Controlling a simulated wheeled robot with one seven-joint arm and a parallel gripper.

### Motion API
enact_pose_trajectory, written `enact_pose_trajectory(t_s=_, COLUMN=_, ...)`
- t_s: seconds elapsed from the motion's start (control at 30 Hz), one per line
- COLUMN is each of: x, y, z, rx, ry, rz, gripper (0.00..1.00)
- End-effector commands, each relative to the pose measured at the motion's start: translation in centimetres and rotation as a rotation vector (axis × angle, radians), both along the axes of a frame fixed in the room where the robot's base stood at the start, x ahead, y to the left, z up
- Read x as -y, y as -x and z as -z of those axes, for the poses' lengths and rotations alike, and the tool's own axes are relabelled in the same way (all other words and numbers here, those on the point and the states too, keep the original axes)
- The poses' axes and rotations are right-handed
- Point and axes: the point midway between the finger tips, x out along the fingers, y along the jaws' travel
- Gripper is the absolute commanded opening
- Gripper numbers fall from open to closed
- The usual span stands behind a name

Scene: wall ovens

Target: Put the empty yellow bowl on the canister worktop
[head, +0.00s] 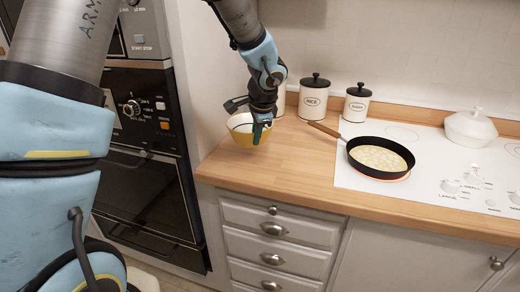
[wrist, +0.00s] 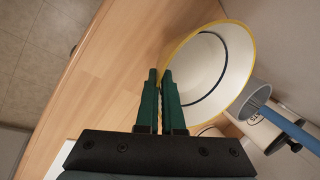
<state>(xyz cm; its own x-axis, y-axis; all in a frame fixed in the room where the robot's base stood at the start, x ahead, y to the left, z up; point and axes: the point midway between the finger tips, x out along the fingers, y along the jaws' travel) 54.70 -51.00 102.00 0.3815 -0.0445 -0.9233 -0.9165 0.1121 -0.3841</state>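The yellow bowl (head: 243,137) is yellow outside and white inside, and it also shows in the wrist view (wrist: 212,75) with a blue ring and nothing in it. My gripper (head: 262,125) is at the bowl's right side in the head view. In the wrist view my gripper's green fingers (wrist: 160,75) are close together on the bowl's rim. The bowl is over the left part of the wooden worktop (head: 288,160); I cannot tell whether its base touches the wood. The rice canister (head: 313,101) and sugar canister (head: 356,107) stand at the back of this worktop.
A frying pan (head: 380,158) with pale food is on the white hob (head: 430,180), its wooden handle pointing over the worktop. A white lidded pot (head: 470,128) stands behind. The wall ovens (head: 145,150) are left. Worktop in front of the canisters is clear.

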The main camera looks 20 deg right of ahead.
Motion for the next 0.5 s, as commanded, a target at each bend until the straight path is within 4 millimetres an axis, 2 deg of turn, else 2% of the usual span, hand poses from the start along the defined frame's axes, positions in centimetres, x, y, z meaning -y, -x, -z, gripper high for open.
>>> enact_pose_trajectory(t_s=0.1, x=0.0, y=0.0, z=1.7, rx=-0.001, ry=-0.001, rz=0.001, gripper=0.0)
enact_pose_trajectory(t_s=0.5, x=0.0, y=0.0, z=6.0, rx=0.0, ry=0.001, rz=0.001, gripper=0.0)
